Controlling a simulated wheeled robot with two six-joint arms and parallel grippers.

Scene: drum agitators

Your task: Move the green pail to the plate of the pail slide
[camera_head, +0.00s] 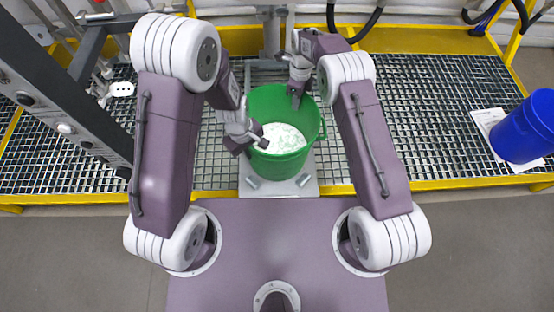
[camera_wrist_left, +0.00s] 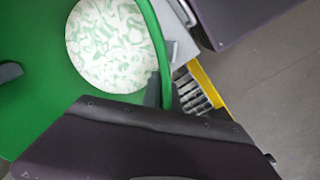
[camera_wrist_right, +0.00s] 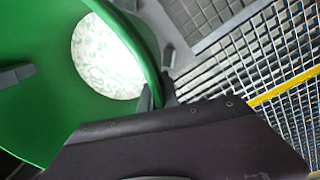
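The green pail (camera_head: 283,166) is upright in the middle of the head view, with pale green-and-white contents (camera_head: 284,138). Its base is over the grey plate (camera_head: 279,189) of the pail slide. I cannot tell whether it touches it. My left gripper (camera_head: 260,142) is at the pail's near-left rim. In the left wrist view its fingers (camera_wrist_left: 164,90) sit on both sides of the pail wall (camera_wrist_left: 158,45). My right gripper (camera_head: 295,98) is at the far-right rim. In the right wrist view its fingers (camera_wrist_right: 158,95) straddle the wall (camera_wrist_right: 140,35) the same way.
Grey grating with a yellow edge (camera_head: 450,184) surrounds the slide. A dark metal frame (camera_head: 62,100) stands at the left. A grey post (camera_head: 271,35) is behind the pail.

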